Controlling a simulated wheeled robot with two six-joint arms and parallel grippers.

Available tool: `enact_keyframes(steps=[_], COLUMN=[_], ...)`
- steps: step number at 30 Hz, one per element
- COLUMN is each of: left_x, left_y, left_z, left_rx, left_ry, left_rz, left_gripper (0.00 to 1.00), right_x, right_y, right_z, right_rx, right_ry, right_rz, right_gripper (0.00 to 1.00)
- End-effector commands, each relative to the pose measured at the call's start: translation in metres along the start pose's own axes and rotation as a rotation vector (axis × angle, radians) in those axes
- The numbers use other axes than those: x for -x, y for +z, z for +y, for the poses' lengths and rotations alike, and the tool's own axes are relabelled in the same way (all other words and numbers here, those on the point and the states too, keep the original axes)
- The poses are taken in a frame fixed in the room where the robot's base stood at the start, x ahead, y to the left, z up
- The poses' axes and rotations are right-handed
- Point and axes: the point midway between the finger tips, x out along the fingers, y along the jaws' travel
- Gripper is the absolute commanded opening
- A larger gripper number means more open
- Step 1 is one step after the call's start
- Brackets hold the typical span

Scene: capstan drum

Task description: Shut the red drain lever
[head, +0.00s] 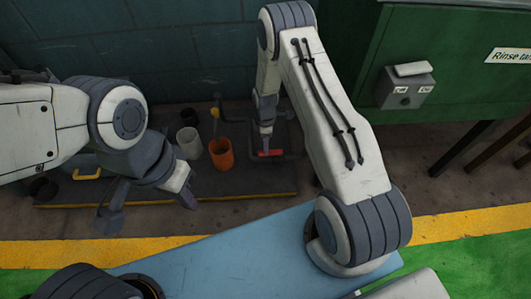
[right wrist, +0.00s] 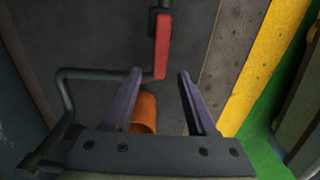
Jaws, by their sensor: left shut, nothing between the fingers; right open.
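The red drain lever (head: 270,153) lies low beside a dark pipe at the back of the head view. In the right wrist view the red lever (right wrist: 162,45) is a flat bar on a dark fitting, its near end between my fingertips as seen. My right gripper (head: 266,142) points down at the lever and is open. Its two purple fingers (right wrist: 160,75) stand apart; I cannot tell whether either touches the lever. My left gripper (head: 184,190) is shut and empty, well left of the lever, above the dark platform's front.
An orange cup (head: 221,154) and a white cup (head: 189,142) stand left of the lever on the dark platform (head: 245,183). A dark bent pipe (right wrist: 65,95) is left of my right fingers. A green cabinet (head: 460,60) is at the right.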

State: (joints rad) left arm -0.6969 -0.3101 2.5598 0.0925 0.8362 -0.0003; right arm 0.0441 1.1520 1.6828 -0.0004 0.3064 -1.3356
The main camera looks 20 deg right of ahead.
Motion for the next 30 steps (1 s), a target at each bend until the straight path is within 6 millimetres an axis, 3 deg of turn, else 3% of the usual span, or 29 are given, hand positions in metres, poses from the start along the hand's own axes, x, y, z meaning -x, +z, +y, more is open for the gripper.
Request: enact_keyframes(steps=[1, 7, 20, 24, 25, 30], left_x=[-0.011, -0.025, -0.027, -0.027, -0.027, -0.027], left_y=[0.001, 0.001, 0.002, 0.002, 0.002, 0.002], left_z=[-0.001, -0.002, -0.002, -0.002, -0.002, -0.002], left_rx=[0.000, 0.000, 0.000, 0.000, 0.000, 0.000], left_ry=[0.000, 0.000, 0.000, 0.000, 0.000, 0.000], left_rz=[0.000, 0.000, 0.000, 0.000, 0.000, 0.000], left_gripper=[0.00, 0.00, 0.00, 0.00, 0.00, 0.00], right_x=[-0.016, -0.043, -0.050, -0.050, -0.050, -0.050], right_y=[0.000, -0.001, -0.001, -0.001, -0.001, 0.000], right_z=[0.000, 0.000, 0.000, 0.000, 0.000, 0.000], right_rx=[0.000, 0.000, -0.001, -0.001, -0.001, -0.001], right_ry=[-0.001, -0.001, 0.000, 0.000, 0.000, 0.000], right_rz=[0.000, 0.000, 0.000, 0.000, 0.000, 0.000], right_gripper=[0.57, 0.57, 0.57, 0.08, 0.00, 0.00])
